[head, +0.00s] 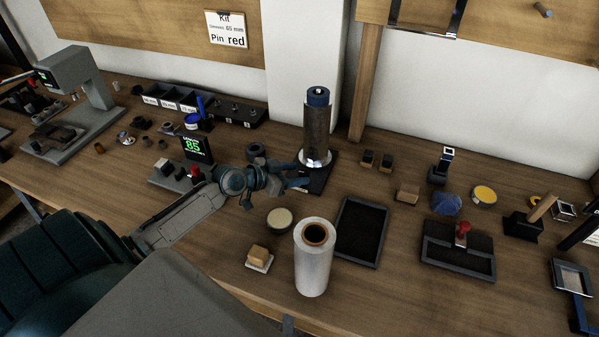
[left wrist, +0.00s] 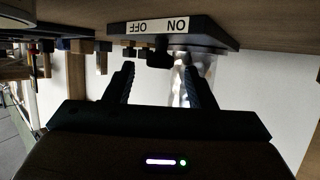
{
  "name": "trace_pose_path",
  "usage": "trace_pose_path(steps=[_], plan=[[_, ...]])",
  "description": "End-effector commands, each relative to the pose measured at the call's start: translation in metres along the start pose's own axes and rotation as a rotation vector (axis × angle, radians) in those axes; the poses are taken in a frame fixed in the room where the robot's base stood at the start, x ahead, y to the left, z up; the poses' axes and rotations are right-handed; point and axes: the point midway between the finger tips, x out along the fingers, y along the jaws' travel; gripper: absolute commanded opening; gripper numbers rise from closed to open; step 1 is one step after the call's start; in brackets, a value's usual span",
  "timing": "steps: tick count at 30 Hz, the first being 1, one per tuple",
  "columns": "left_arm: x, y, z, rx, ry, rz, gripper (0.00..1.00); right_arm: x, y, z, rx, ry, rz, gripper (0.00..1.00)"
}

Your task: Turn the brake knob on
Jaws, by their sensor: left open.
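The brake device is a dark upright cylinder (head: 317,135) with a blue top on a black base (head: 325,172). In the left wrist view, which is upside down, the base edge (left wrist: 222,37) carries a white label (left wrist: 157,26) reading ON and OFF. The black brake knob (left wrist: 159,57) sits by the label, with a small dark part at its left. My left gripper (head: 297,182) is at the front left of the base. In the wrist view its open fingers (left wrist: 159,66) lie on either side of the knob, with gaps visible. Whether they touch it is unclear. My right gripper is not in view.
A white roll (head: 312,270) stands in front, near a black tray (head: 361,232) and a round tin (head: 279,219). A small display (head: 193,147) reading 85 stands left, close to my left arm. Wooden blocks (head: 407,193) lie to the right.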

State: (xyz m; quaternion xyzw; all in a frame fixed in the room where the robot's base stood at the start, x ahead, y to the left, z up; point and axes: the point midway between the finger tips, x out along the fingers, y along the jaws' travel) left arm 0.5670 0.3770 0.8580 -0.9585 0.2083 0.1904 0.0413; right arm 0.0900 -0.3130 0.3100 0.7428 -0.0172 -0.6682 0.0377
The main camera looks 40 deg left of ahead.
Motion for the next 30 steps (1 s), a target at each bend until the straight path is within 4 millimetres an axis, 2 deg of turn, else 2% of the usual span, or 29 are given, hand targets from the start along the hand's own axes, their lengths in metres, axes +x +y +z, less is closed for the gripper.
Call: trace_pose_path(steps=[6,17,21,24,30], plan=[[0.017,0.000,-0.001,-0.001,0.001,0.000,0.50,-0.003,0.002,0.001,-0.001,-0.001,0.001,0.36],[0.020,0.000,0.000,0.000,0.000,0.000,0.50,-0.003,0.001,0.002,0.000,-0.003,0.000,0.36],[0.020,0.000,0.000,0.000,0.000,0.000,0.23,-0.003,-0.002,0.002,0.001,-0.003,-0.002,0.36],[0.020,0.000,0.000,0.000,0.000,0.000,0.06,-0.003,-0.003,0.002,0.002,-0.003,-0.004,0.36],[0.021,-0.001,0.003,0.007,0.001,0.011,0.06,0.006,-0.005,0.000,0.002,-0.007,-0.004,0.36]])
